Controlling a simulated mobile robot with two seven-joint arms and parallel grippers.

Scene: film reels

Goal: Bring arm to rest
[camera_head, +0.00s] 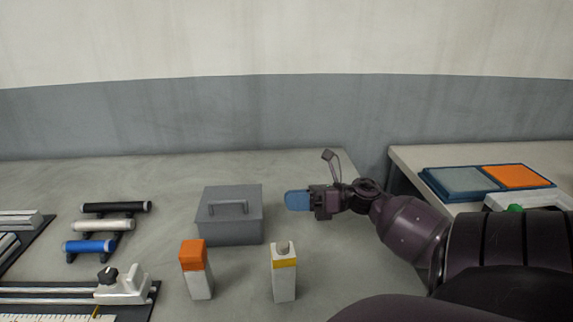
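My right arm (415,228) comes in from the right. Its gripper (298,200) points left, above the table (330,250) and just right of the grey lidded box (229,225). A rounded blue piece shows at the gripper's tip. I cannot tell whether it is a finger pad or something held, nor whether the fingers are apart. My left gripper is out of view.
A white container with an orange top (194,255) and one with a yellow band (284,278) stand in front. Black, white and blue rods (100,224) and a slide fixture (122,286) lie left. A blue tray (450,194) lies on the right table.

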